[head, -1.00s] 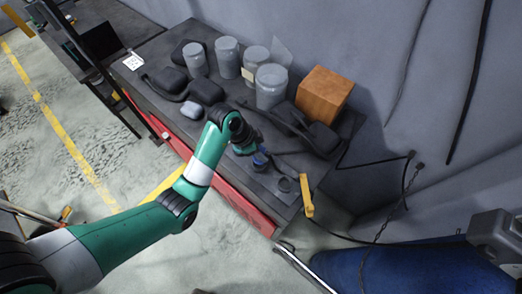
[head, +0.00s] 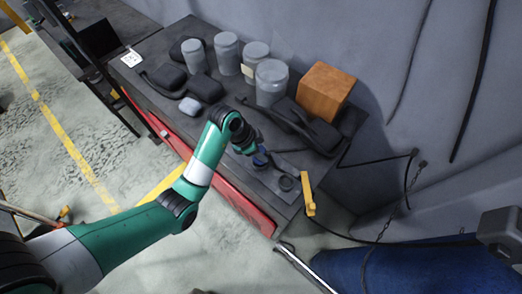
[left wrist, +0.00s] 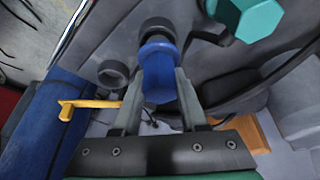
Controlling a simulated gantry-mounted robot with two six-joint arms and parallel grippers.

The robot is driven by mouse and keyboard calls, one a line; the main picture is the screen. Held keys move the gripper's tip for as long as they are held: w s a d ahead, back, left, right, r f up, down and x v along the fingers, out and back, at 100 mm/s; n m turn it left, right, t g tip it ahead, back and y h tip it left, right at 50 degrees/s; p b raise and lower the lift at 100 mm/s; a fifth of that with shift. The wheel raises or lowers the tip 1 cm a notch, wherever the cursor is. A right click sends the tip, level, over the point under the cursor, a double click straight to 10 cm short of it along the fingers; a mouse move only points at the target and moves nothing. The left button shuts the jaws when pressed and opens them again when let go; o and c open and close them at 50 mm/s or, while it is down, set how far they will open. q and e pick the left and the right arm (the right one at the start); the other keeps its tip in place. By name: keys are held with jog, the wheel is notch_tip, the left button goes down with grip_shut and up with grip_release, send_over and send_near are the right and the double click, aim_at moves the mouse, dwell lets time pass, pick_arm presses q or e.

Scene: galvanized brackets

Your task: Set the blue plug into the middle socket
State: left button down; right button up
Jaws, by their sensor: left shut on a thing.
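My left gripper (left wrist: 157,98) is shut on the blue plug (left wrist: 159,70), with one finger on each side of it. The plug's far end is at a dark round socket (left wrist: 157,24) in the left wrist view. I cannot tell whether it is inside or just above. An empty dark ring socket (left wrist: 113,73) is to its left; it also shows in the head view (head: 286,183). A green hexagonal plug (left wrist: 244,14) is at the upper right. In the head view the left gripper (head: 258,153) is over the bench's front right part, with the blue plug (head: 261,160) small beneath it. My right gripper is not in view.
A yellow bracket (head: 307,194) is at the bench's right end. An orange-brown box (head: 325,91), several grey jars (head: 271,82) and dark padded items (head: 310,126) stand behind the arm. A grey bench top (head: 150,62) carries them.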

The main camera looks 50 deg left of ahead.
pick_arm(q)
jog(key=shift+f+b, duration=0.85)
jog(key=shift+f, duration=0.15)
jog(key=shift+c, duration=1.8)
grip_release()
jog(key=p+v, duration=0.1)
jog(key=v, duration=0.4)
jog(key=shift+r, duration=0.25)
jog(key=p+v, duration=0.6)
jog(key=shift+s+r, duration=0.1)
